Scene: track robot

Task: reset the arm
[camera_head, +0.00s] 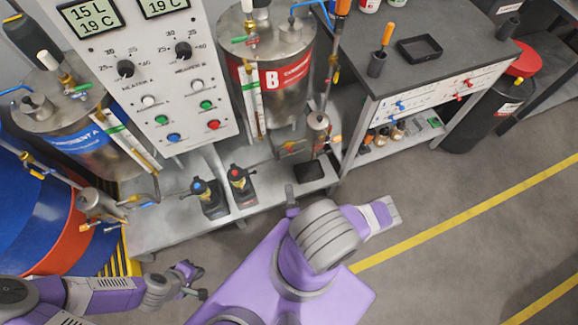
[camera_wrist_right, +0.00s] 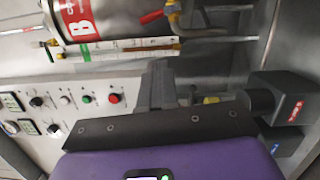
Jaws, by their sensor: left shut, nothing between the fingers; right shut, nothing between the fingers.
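My left gripper (camera_head: 190,274) is low at the left in the head view, in front of the metal bench and over the grey floor. It is shut and empty. My right arm fills the lower middle of the head view, and its grey joint hides most of the right gripper. In the right wrist view the grey fingers of my right gripper (camera_wrist_right: 158,86) are together with nothing between them. They point towards the dispensing station, with tank B (camera_wrist_right: 85,18) and the control panel (camera_wrist_right: 68,105) beyond.
The metal bench (camera_head: 165,232) carries two black hand tools, one with a blue top (camera_head: 208,197) and one with a red top (camera_head: 241,185). A blue and orange drum (camera_head: 40,215) stands at left. A dark-topped workbench (camera_head: 440,55) stands at upper right. Floor at right is clear.

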